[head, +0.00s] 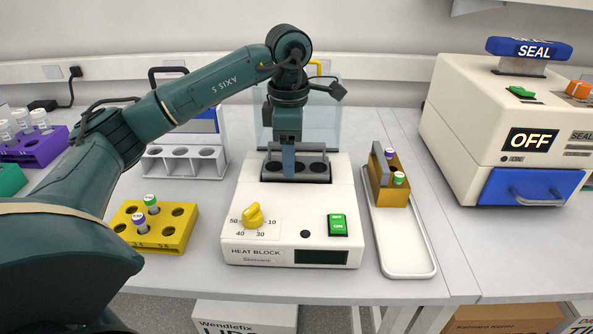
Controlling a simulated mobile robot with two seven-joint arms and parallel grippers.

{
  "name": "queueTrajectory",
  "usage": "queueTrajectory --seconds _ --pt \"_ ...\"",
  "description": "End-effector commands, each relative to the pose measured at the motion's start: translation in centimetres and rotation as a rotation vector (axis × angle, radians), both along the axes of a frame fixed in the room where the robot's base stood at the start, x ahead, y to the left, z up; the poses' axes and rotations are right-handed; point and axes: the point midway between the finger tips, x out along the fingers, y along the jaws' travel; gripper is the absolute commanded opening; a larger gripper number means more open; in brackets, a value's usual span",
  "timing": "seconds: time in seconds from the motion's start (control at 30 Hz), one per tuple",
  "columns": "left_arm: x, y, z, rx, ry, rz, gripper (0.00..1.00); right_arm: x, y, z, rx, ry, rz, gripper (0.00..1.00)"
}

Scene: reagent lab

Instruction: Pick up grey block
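The grey block (312,176), with a row of dark round wells, sits in the recess on top of the white heat block machine (245,188). My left gripper (289,172) points straight down over the middle of the grey block. Its fingers show nearly edge-on and cover part of the block's middle. I cannot tell whether they are apart, or whether they touch the block. My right gripper is not in view.
A yellow rack (180,232) with two capped tubes stands at left. At right, a white tray (410,250) holds a brown rack (391,190) with two capped tubes. The sealer (470,130) stands far right. A white rack (176,165) and a clear screen (325,120) stand behind.

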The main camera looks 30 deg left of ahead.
Motion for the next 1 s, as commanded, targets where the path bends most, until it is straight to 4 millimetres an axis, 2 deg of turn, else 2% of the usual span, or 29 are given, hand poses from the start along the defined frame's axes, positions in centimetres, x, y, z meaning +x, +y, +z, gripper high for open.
queueTrajectory --seconds 0.07,0.6,1.0 --pt "0.01 -0.02 0.02 0.000 0.000 0.000 0.45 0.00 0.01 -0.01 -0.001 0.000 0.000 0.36" --pt "0.01 -0.03 0.03 0.000 0.000 -0.001 0.01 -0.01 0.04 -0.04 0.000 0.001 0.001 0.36" --pt "0.07 -0.04 0.44 -0.002 -0.005 0.000 0.00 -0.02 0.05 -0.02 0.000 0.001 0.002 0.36"
